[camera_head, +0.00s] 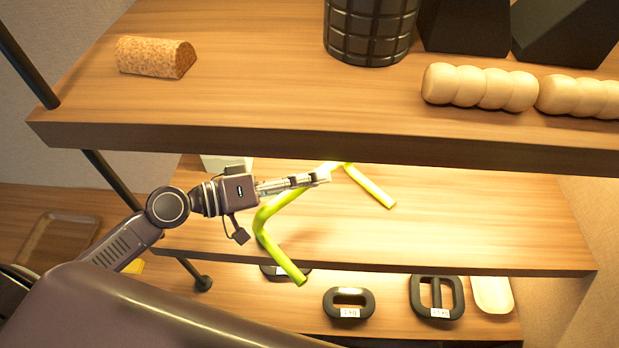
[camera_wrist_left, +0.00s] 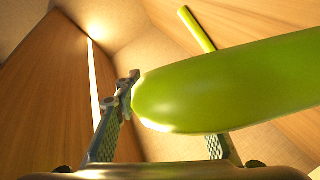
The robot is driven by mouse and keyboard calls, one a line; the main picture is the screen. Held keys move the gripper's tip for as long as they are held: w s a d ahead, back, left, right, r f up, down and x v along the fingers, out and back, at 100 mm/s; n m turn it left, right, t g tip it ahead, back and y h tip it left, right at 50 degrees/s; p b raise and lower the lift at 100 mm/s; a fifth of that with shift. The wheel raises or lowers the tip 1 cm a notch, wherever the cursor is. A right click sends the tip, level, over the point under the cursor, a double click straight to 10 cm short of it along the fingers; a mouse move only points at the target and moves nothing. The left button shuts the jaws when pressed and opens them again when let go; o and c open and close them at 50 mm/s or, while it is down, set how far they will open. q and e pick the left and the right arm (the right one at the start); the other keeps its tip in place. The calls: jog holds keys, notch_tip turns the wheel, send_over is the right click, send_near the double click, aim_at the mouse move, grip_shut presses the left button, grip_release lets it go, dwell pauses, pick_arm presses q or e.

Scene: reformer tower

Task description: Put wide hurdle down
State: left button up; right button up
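The wide hurdle (camera_head: 283,203) is a yellow-green bent tube at the middle shelf board (camera_head: 480,225). One leg reaches past the board's front edge in the picture; the other leg (camera_head: 372,187) appears over the board. I cannot tell whether it touches the board. My left gripper (camera_head: 318,177) is at the hurdle's top bar, shut on it. In the left wrist view the tube (camera_wrist_left: 230,85) is large and close, against the left finger, and hides part of the right finger. A thin far leg (camera_wrist_left: 197,28) shows behind. My right gripper is not in view.
Just above my left gripper is the upper board (camera_head: 330,135), with a cork half-roll (camera_head: 155,57), a dark ribbed roller (camera_head: 369,30) and beaded wooden rollers (camera_head: 478,87). Black weights (camera_head: 348,303) (camera_head: 437,297) lie on the lower board. The middle board's right side is clear.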

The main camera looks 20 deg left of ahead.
pick_arm(q)
jog(key=shift+s+a, duration=0.1)
jog(key=v, duration=1.1)
jog(key=shift+s+a+r, duration=0.1)
jog(key=shift+s+a, duration=0.1)
jog(key=shift+a, duration=0.05)
